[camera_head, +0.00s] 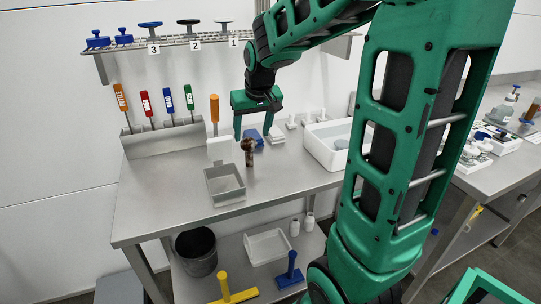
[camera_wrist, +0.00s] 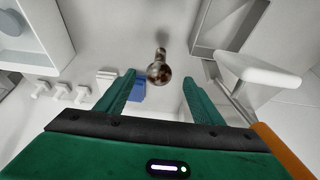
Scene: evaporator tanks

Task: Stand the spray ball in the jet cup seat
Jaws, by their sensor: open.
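The spray ball (camera_head: 248,146) is a brown, stained ball on a short stem. My gripper (camera_head: 254,132) is open and empty, pointing down, close above and behind the ball. Its two fingers (camera_wrist: 159,79) also show in the wrist view, spread apart with no visible contact on the ball. I cannot make out which thing is the jet cup seat.
A white basin (camera_head: 322,155) is to the right. A blue block (camera_head: 257,140) and small white fittings (camera_head: 291,122) are near the gripper. A tool rack (camera_head: 163,141) stands at the left. The bench's front left is clear.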

